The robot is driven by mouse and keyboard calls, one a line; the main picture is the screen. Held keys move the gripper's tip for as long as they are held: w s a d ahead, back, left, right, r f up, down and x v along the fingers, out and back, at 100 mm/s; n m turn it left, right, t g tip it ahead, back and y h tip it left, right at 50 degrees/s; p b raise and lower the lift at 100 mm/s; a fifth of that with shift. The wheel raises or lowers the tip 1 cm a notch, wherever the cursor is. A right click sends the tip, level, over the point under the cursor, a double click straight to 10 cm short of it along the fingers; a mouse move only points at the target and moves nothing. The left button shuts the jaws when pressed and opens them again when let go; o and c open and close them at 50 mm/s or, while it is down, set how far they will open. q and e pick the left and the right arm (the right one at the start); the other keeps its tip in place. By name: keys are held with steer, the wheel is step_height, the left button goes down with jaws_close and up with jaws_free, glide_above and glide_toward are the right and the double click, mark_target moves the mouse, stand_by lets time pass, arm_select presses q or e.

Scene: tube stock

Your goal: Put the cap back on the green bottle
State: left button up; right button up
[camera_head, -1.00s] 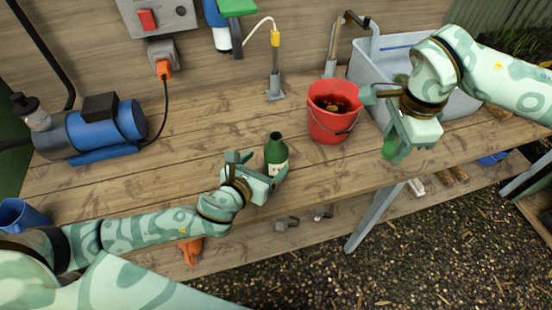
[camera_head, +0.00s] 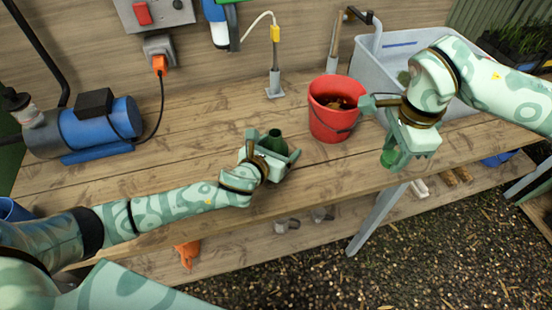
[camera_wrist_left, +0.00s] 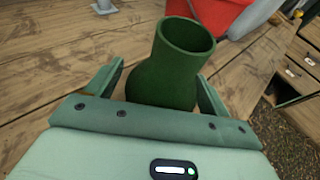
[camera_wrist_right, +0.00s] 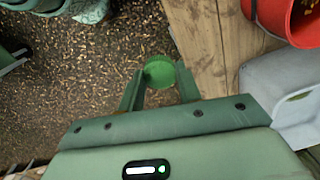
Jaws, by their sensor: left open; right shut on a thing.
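The green bottle (camera_head: 274,142) stands upright and uncapped on the wooden bench. In the left wrist view its open neck (camera_wrist_left: 184,45) rises between the fingers. My left gripper (camera_head: 272,153) is open around the bottle's body, one finger on each side; I cannot tell whether they touch it. The green cap (camera_wrist_right: 160,72) is between the fingertips of my right gripper (camera_wrist_right: 160,88), which is shut on it. In the head view the cap (camera_head: 389,158) is held near the bench's front edge, to the right of the bottle and the red bucket.
A red bucket (camera_head: 330,125) stands between the bottle and my right arm. A grey tub (camera_head: 375,75) is behind it. A metal tap post (camera_head: 275,80) and a blue pump (camera_head: 100,125) stand farther back and left. The bench's middle left is clear.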

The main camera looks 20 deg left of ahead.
arm_select(q)
steer(key=shift+w+f, duration=0.1)
steer(key=shift+w, duration=0.1)
arm_select(e)
steer(key=shift+f, duration=0.1)
arm_select(q)
steer(key=shift+s, duration=0.1)
steer(key=c, duration=1.2)
steer(key=shift+r, duration=0.25)
arm_select(e)
steer(key=shift+r, duration=0.2)
